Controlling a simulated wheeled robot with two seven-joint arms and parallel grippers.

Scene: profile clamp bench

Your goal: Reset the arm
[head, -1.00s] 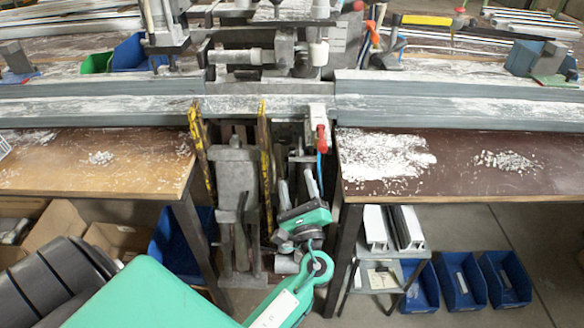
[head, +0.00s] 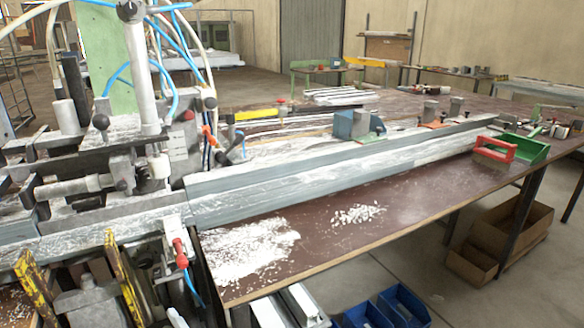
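Neither of my grippers nor any part of my arms shows in the head view now. The clamp machine (head: 135,165) stands at the left with its upright metal cylinder, blue hoses and white handles.
White shavings (head: 245,250) lie on the bench top. Below are blue bins (head: 400,305) and cardboard boxes (head: 510,225). Open floor lies at the right front.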

